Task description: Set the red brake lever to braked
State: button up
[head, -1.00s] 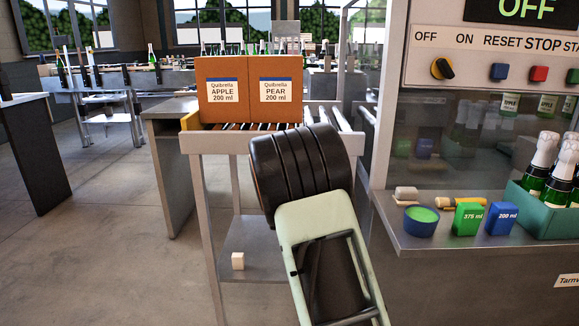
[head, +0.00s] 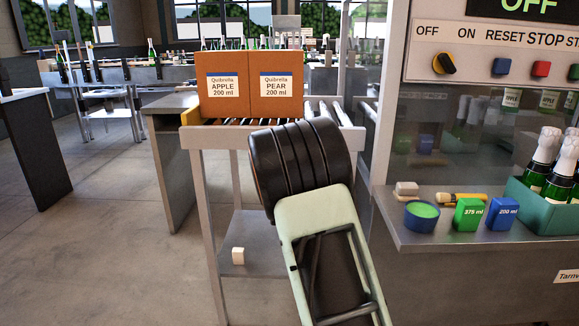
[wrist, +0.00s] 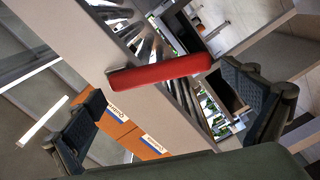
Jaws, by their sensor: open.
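The red brake lever (wrist: 160,72) shows in the wrist view as a red bar lying across the picture, beside a grey frame rail. My gripper (wrist: 166,88) is open, with one dark finger at the lower left and the other at the right. The lever lies across the gap between the fingers, and neither finger visibly touches it. How far it is in depth from the fingers I cannot tell. In the head view my own arm hides the lever and the gripper.
A roller conveyor (head: 199,139) carries two brown cartons (head: 222,105). At the right, a grey counter (head: 418,239) holds a green-filled tub (head: 421,216), green and blue blocks and a bottle crate. A control panel (head: 480,52) reads OFF. Floor at the left is open.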

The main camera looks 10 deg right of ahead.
jog(key=v, duration=1.1)
jog(key=shift+s, duration=0.4)
jog(key=shift+a+r, duration=0.1)
